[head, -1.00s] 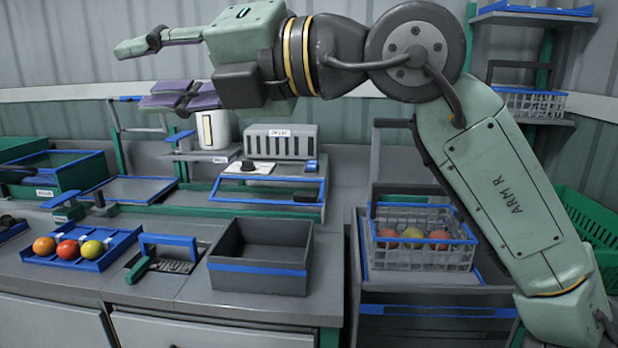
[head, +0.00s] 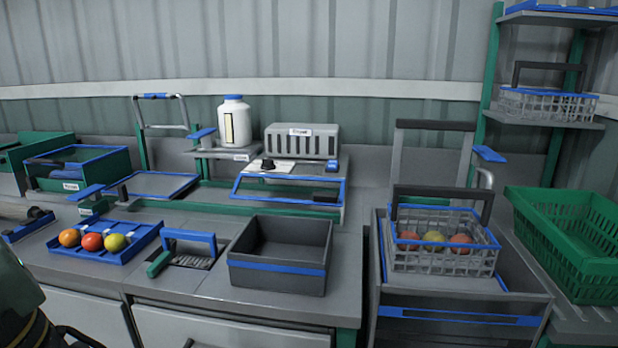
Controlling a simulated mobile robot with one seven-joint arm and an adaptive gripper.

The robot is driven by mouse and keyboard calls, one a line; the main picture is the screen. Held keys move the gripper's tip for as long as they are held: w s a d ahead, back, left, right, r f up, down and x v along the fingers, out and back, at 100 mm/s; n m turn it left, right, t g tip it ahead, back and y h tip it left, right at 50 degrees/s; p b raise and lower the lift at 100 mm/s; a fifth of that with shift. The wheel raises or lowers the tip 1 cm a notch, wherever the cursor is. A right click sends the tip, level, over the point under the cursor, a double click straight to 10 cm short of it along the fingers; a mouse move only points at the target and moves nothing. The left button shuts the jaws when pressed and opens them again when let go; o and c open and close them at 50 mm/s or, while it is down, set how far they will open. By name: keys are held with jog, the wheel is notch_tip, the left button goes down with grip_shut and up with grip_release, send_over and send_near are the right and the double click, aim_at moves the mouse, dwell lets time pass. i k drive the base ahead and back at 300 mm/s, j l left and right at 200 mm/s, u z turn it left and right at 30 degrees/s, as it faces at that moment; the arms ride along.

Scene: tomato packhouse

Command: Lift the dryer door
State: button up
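A grey slotted box (head: 301,146) with a small white label, too small to read surely, stands at the back middle of the bench; it may be the dryer. In front of it a low blue-framed flap (head: 340,192) lies tilted over a pale housing, perhaps the dryer door. It appears down, and nothing touches it. My gripper is out of view; only part of my arm shows at the lower left edge, well away from the flap.
An open dark bin (head: 278,268) stands in front of the flap. A blue tray (head: 90,257) holds three fruits at left. A white jar (head: 234,123) stands behind. A wire basket (head: 443,262) of fruit and a green crate (head: 572,235) are at right.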

aim_at(322, 198)
jog(key=i+j+u, duration=0.6)
jog(key=i+u, duration=0.25)
jog(key=l, duration=0.5)
